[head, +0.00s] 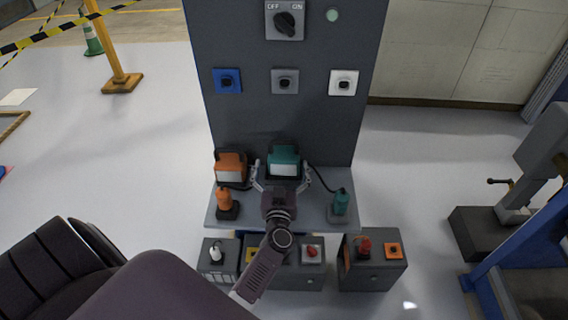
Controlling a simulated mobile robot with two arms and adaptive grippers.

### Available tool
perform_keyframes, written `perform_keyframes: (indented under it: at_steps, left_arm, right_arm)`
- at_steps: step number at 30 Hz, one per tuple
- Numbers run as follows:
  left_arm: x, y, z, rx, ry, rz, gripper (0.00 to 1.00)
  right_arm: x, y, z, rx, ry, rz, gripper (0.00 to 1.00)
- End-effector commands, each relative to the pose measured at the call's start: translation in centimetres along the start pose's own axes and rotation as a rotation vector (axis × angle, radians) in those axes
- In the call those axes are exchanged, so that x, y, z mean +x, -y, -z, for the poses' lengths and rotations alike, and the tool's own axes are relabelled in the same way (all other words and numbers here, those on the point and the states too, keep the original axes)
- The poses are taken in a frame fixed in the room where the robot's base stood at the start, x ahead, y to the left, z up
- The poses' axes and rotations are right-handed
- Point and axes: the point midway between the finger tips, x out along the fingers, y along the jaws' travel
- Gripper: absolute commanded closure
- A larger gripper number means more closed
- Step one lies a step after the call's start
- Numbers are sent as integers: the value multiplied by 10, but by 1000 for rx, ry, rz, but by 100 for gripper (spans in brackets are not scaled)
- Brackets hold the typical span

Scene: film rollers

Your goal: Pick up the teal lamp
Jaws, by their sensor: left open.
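The teal lamp (284,158) is a boxy lamp with a pale front panel. It stands at the back of the grey shelf (290,219), against the dark panel, to the right of a similar orange lamp (230,166). My left gripper (282,182) is open, with its two fingers spread on either side of the teal lamp's lower part. I cannot tell whether the fingers touch it. The gripper's palm and wrist hide what lies just in front of the lamp. My right gripper is not in view.
An orange bottle-shaped item (225,202) and a teal one (340,204) stand at the shelf's front corners. A dark cable runs right of the teal lamp. Grey boxes with switches, including the right box (374,277), sit below. The panel (290,117) rises behind.

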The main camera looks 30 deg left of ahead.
Motion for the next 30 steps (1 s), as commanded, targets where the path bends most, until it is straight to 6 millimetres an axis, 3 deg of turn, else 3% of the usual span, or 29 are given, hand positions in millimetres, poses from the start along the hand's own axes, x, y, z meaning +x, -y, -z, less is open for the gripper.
perform_keyframes:
  at_steps: [9,17,30]
  left_arm:
    - [43,-7,3,-1,-1,-2,7]
    - [46,-6,5,0,0,-2,7]
    - [46,-7,5,0,0,-3,53]
  right_arm:
    - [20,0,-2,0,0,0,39]
    - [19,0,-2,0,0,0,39]
    - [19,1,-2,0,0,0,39]
